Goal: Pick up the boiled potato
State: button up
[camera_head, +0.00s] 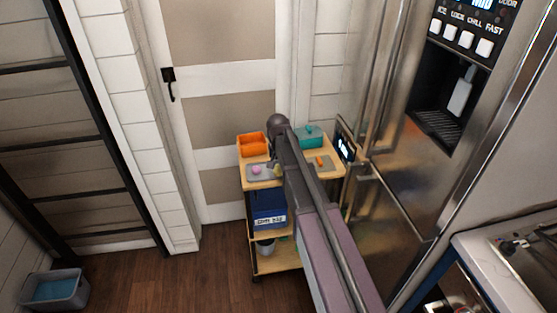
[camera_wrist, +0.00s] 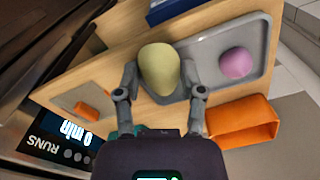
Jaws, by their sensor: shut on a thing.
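The boiled potato (camera_wrist: 159,66) is a pale yellow, egg-shaped thing in the middle of the wrist view. My gripper (camera_wrist: 159,78) is shut on it, with one grey finger on each side. In the head view a small part of the potato (camera_head: 277,170) shows beside my arm, which hides most of my gripper. The potato appears over the inner edge of a grey tray (camera_wrist: 268,28) on the wooden cart top. I cannot tell how far it is above the surface.
A pink round thing (camera_wrist: 235,63) lies on the tray. An orange open bin (camera_wrist: 240,122) stands close to one finger. A teal container (camera_head: 311,134) and a board with an orange piece (camera_head: 320,161) are across the cart. The fridge (camera_head: 400,150) stands close on the right.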

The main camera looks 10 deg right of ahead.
jog(key=s+a, duration=0.1)
jog(key=s, duration=0.9)
jog(key=shift+a+r+p, duration=0.4)
jog(key=shift+r, duration=0.05)
jog(key=w+a+r+p, duration=0.2)
jog(key=w+r+p, duration=0.1)
jog(key=w, duration=0.4)
jog(key=w+a+r+p, duration=0.2)
jog(key=w+r+p, duration=0.1)
jog(key=w, duration=0.5)
jog(key=shift+w, duration=0.25)
jog(key=w+a, duration=0.1)
jog(key=w, duration=0.3)
jog(key=w+a+f+b, duration=0.1)
jog(key=w, duration=0.4)
jog(key=w+a, duration=0.1)
jog(key=w, duration=0.4)
jog(key=shift+a+f, duration=0.2)
jog(key=shift+a, duration=0.05)
jog(key=shift+w+a+f+b, duration=0.1)
jog(key=shift+w+b, duration=0.1)
jog(key=shift+w, duration=0.25)
jog(key=shift+w+a+f+b, duration=0.1)
jog(key=shift+w+b, duration=0.05)
jog(key=shift+w, duration=0.25)
jog(key=shift+f, duration=0.1)
jog(key=shift+f+b, duration=2)
jog(key=shift+b, duration=0.1)
jog(key=shift+f, duration=0.2)
